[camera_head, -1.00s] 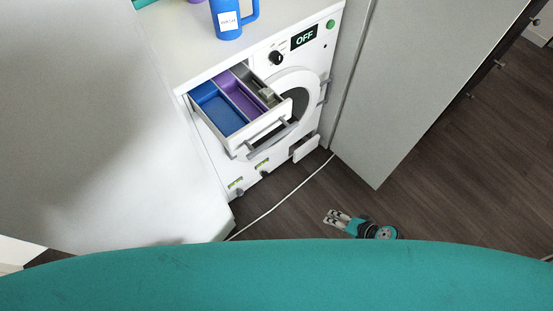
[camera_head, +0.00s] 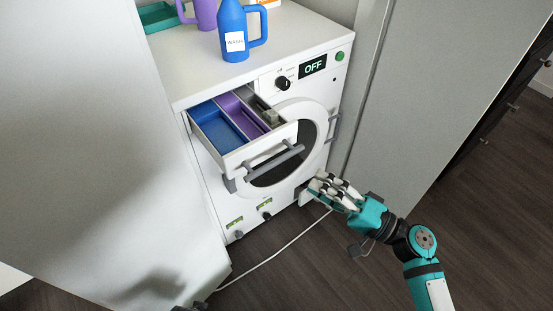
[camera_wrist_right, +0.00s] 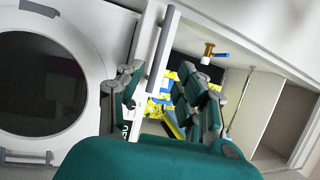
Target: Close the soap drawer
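The soap drawer (camera_head: 262,145) is pulled out at the upper left of the washer (camera_head: 318,90) in the head view. It has blue, purple and grey compartments, and a grey bar handle (camera_head: 275,161) on its white front. My right gripper (camera_head: 318,186) is below and to the right of the drawer, near the washer's lower right front, not touching the drawer. In the right wrist view its fingers (camera_wrist_right: 162,80) are spread apart with nothing seen held. My left gripper is not in view.
The round washer door (camera_head: 290,145) is shut. A blue jug (camera_head: 233,35), a purple jug (camera_head: 203,12) and a green tray (camera_head: 160,17) stand on top. Grey-white panels flank the washer on both sides. A white cord (camera_head: 275,253) lies on the dark floor.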

